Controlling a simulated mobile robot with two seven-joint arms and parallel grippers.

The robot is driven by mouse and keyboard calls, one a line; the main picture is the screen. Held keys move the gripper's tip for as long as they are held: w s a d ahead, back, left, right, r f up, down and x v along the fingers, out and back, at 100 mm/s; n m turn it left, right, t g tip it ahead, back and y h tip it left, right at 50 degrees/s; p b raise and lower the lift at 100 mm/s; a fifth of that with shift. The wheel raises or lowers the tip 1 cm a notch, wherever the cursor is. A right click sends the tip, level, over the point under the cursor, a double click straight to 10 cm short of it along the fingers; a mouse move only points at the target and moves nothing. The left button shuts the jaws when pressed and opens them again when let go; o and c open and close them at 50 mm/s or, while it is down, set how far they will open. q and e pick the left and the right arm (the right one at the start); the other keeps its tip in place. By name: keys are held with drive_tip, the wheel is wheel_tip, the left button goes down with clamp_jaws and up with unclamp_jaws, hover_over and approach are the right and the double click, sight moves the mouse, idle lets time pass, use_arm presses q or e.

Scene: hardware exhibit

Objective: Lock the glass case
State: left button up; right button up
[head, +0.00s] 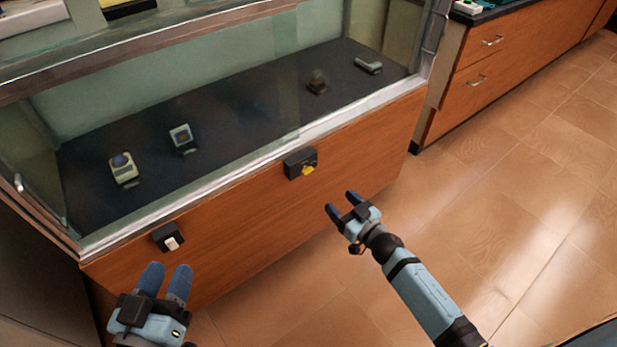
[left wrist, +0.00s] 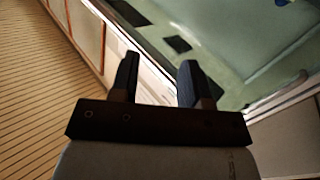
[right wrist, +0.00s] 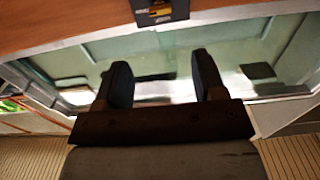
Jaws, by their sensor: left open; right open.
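The glass case (head: 240,190) has a wooden front panel below its glass, with a metal frame along the edge. A black lock block with a yellow key or knob (head: 307,170) is on the panel, right of centre. A second black block with a white switch-like part (head: 171,242) is on the panel at the left. My right gripper (head: 341,201) is open and empty, below and right of the yellow piece and apart from it. My left gripper (head: 166,268) is open and empty, just below the white piece. A dark block with a yellow part (right wrist: 158,10) shows at the top of the right wrist view.
Inside the case, several small devices stand on a dark floor, such as a white one with a blue top (head: 122,168) and a grey one (head: 368,65). A wooden drawer cabinet (head: 490,60) stands at the right. The tiled floor (head: 520,200) is clear.

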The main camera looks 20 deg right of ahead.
sight(310, 173)
drive_tip(key=b+x, duration=0.2)
drive_tip(key=x, duration=0.7)
drive_tip(key=shift+w+a, duration=0.1)
drive_tip(key=shift+w, duration=0.1)
drive_tip(key=b+x, duration=0.1)
drive_tip(key=x, duration=0.2)
drive_tip(key=shift+w, duration=0.1)
use_arm(q)
drive_tip(key=shift+s+d+r+t+h, duration=0.1)
drive_tip(key=shift+d+r+t+h, duration=0.25)
drive_tip(key=shift+r, duration=0.25)
drive_tip(key=shift+s+d+r+t+h, duration=0.1)
drive_tip(key=shift+d+r+t+h, duration=0.15)
drive_tip(key=shift+d+r+h, duration=0.3)
use_arm(e)
drive_tip(key=shift+w+a, duration=0.15)
drive_tip(key=shift+w, duration=0.15)
use_arm(q)
drive_tip(key=shift+a+r, duration=0.1)
drive_tip(key=shift+a, duration=0.05)
use_arm(e)
drive_tip(key=shift+c, duration=0.5)
drive_tip(key=c, duration=0.8)
use_arm(q)
drive_tip(key=shift+r, duration=0.1)
